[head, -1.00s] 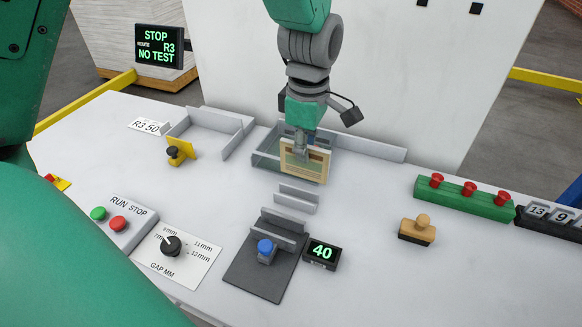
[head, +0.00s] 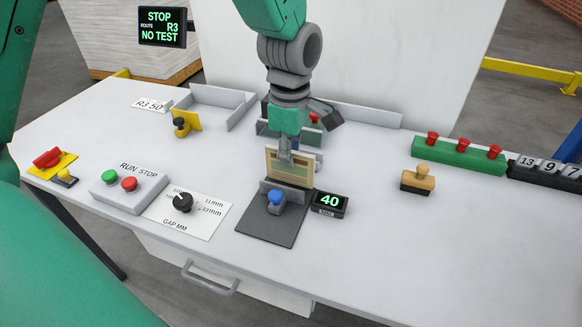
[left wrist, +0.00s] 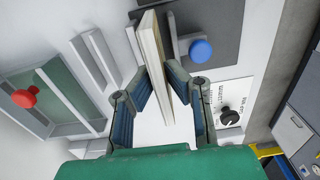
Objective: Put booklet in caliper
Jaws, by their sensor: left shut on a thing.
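The tan booklet (head: 291,170) stands upright in my left gripper (head: 286,152), which is shut on it. It is over the back of the caliper, which has a dark base (head: 262,226), grey jaws and a blue knob (head: 276,197). In the left wrist view the booklet (left wrist: 152,50) is edge-on between my left gripper's fingers (left wrist: 172,98), with grey jaw plates on both sides and the blue knob (left wrist: 201,50) to the right. I cannot tell how deep its lower edge sits. My right gripper is not in view.
The display reading 40 (head: 329,202) stands right of the caliper. The gap dial (head: 182,202) and run/stop box (head: 130,185) are to the left. A wooden-handled stamp (head: 419,178) and green box with red knobs (head: 459,154) are at right. The front right table is clear.

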